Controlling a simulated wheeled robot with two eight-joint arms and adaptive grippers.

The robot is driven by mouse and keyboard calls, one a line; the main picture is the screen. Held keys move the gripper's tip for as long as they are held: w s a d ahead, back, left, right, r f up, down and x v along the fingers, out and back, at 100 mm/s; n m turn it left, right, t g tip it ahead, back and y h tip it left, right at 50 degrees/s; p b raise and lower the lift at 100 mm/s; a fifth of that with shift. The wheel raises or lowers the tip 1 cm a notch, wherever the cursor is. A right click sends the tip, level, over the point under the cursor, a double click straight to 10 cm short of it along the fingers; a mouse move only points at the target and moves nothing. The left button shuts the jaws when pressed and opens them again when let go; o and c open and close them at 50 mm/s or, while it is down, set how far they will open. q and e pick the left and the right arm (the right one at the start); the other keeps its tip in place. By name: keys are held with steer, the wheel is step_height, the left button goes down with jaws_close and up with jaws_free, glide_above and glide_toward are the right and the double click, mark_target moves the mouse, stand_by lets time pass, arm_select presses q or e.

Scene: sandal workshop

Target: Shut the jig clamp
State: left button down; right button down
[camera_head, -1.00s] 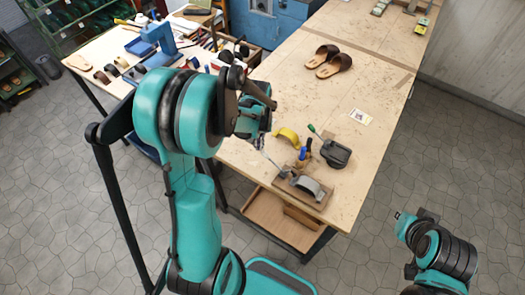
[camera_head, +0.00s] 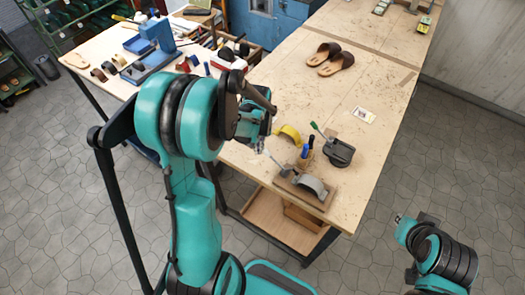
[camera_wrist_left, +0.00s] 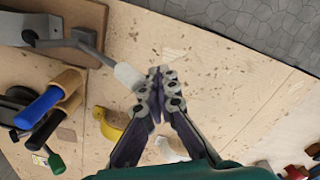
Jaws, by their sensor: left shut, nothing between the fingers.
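The jig is a wooden board (camera_head: 318,200) with a grey curved piece (camera_head: 312,184), at the near edge of the bench. Its clamp has a grey metal lever (camera_head: 275,162) that reaches out past the board toward my left gripper. In the left wrist view the lever (camera_wrist_left: 85,45) ends in a pale grip (camera_wrist_left: 128,76), just beside my fingertips. My left gripper (camera_wrist_left: 160,74) is shut and empty; whether it touches the grip I cannot tell. In the head view it (camera_head: 260,147) is partly hidden by my arm. My right arm is at lower right; its fingers are unclear.
A yellow curved piece (camera_head: 290,132), a blue-handled tool (camera_head: 305,151) and a black pad with a green-handled tool (camera_head: 338,152) lie close to the jig. Sandals (camera_head: 330,58) lie further back. A card (camera_head: 363,115) lies on the bench, whose right side is mostly clear.

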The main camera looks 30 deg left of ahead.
arm_select(q)
steer(key=shift+d+f, duration=0.2)
arm_select(e)
steer(key=shift+w+f, duration=0.1)
